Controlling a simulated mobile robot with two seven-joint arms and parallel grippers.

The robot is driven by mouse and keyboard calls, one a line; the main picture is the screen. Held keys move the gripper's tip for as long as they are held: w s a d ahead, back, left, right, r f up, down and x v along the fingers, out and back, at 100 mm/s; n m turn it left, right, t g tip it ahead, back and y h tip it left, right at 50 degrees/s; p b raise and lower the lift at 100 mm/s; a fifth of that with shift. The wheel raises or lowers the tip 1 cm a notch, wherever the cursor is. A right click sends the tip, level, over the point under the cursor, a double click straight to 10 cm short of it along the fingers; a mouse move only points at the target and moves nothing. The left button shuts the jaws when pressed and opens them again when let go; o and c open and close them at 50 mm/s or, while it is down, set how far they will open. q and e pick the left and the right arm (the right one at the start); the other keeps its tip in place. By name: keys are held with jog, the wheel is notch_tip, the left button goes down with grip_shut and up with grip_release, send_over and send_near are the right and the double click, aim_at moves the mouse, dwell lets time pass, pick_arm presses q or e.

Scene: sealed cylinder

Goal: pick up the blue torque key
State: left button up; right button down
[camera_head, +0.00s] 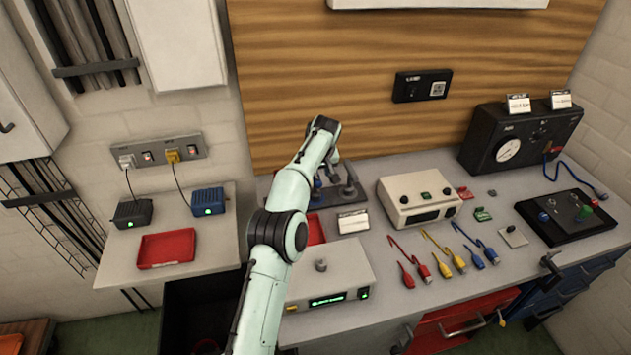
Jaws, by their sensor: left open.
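A small blue piece (317,185), which looks like the blue torque key, shows at the left of a dark rack (352,192) on the grey bench. Its full shape is partly hidden by my arm and gripper. My left gripper (333,172) is over the rack, just right of the blue piece, with its jaws open. I cannot tell whether it touches anything there. My right gripper is not in view.
A silver box with a green display (340,298) stands in front of the rack, and a beige instrument (418,200) to its right. A red tray (167,248) lies on the left shelf. Coloured cables (440,250) lie on the bench. The wooden wall (400,60) rises behind.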

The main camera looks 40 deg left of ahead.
pick_arm(q)
jog(key=x, duration=0.5)
jog(key=shift+a, duration=0.2)
jog(key=shift+r, duration=0.1)
grip_shut()
dwell(1.1)
